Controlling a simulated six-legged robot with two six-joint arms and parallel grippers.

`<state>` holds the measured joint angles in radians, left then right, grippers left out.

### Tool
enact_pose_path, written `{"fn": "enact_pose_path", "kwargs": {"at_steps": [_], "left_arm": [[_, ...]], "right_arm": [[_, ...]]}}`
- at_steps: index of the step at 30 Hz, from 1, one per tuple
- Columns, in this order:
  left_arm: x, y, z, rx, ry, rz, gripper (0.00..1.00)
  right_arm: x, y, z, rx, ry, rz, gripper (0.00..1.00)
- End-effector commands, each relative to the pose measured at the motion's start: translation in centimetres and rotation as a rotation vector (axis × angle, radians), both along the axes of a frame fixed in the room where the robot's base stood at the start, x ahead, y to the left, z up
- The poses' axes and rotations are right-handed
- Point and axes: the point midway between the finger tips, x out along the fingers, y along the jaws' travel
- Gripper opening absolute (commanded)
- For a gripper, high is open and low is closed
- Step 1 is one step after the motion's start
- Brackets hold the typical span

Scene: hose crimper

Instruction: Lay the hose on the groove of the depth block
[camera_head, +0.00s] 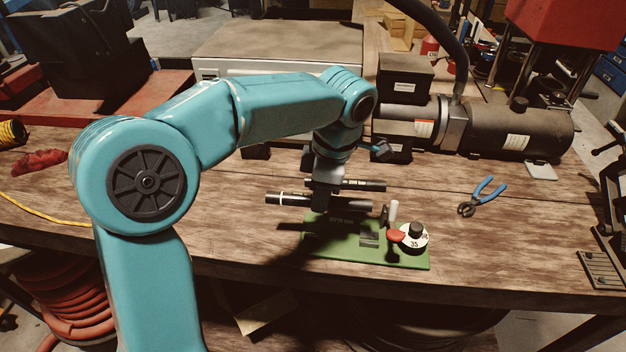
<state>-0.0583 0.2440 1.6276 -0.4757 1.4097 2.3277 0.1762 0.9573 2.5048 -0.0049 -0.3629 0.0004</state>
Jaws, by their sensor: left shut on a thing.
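My left gripper (325,200) comes down from above at the middle of the bench and is shut on a black hose (288,200). The hose lies roughly level, running left to right, with a pale ring mark near its left end. It appears to be just above the back part of the green depth block (340,248); I cannot tell whether it touches. The gripper and the hose hide the block's groove. The block carries a small dark metal piece, a red knob (396,236) and a white dial (414,240) marked 35. My right gripper is not in view.
A second black tube (372,185) lies just behind the hose. Blue-handled pliers (484,197) lie to the right. A large dark motor (515,128) and a black box (405,78) stand at the back. The bench is clear left of the block.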

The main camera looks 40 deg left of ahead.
Motion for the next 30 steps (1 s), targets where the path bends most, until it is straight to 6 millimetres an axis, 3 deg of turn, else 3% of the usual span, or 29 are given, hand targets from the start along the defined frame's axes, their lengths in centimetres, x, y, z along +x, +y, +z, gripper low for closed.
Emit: {"fn": "enact_pose_path", "kwargs": {"at_steps": [3,10,30], "left_arm": [[0.4,-1.3,0.4,0.0,0.0,-0.038,0.0],[0.6,-1.6,-0.5,0.0,0.0,-0.048,0.0],[0.4,-1.7,-7.1,0.0,0.0,-0.042,0.0]], "right_arm": [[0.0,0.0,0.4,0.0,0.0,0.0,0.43],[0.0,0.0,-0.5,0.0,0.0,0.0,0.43],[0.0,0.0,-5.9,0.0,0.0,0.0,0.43]]}}
